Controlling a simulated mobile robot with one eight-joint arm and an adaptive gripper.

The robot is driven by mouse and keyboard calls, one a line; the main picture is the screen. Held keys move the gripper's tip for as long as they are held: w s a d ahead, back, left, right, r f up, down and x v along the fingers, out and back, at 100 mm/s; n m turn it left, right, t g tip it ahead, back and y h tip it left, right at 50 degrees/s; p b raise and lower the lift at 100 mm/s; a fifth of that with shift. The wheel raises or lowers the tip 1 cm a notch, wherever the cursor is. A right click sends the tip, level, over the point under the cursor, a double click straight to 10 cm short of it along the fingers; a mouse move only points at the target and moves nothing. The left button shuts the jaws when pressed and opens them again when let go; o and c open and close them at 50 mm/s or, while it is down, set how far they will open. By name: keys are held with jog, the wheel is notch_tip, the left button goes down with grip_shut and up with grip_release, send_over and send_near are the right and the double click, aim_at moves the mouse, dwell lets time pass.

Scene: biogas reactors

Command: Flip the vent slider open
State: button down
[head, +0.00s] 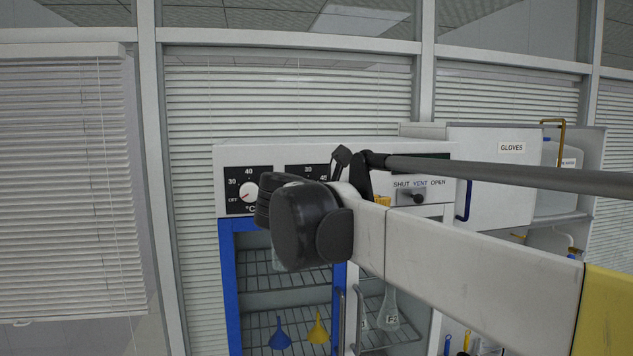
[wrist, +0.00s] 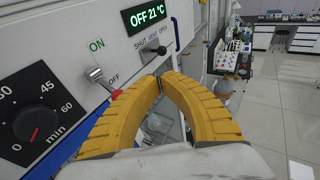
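The vent slider is a small dark knob on a short plate under the words SHUT VENT OPEN. It shows in the wrist view (wrist: 160,50) just beyond my fingertips and in the head view (head: 418,198) on the cabinet's front panel. The knob stands near the right part of its plate in the head view; its exact setting is hard to tell. My gripper (wrist: 160,83) has yellow fingers with their tips together and nothing between them. The tips are close below the knob in the picture, apparently apart from it. In the head view my arm hides most of the gripper.
An ON/OFF toggle (wrist: 97,75) and a timer dial (wrist: 35,124) lie left of my fingers. A display (wrist: 152,18) reads OFF 21 °C above the slider. A blue-framed cabinet door (head: 228,290) is below the panel. Open floor (wrist: 285,110) lies to the right.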

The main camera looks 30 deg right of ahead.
jog(key=shift+a+r, duration=0.1)
jog(key=shift+r, duration=0.1)
jog(key=p+x, duration=0.3)
jog(key=x, duration=1.1)
jog(key=shift+p, duration=0.3)
jog(key=shift+r, duration=0.15)
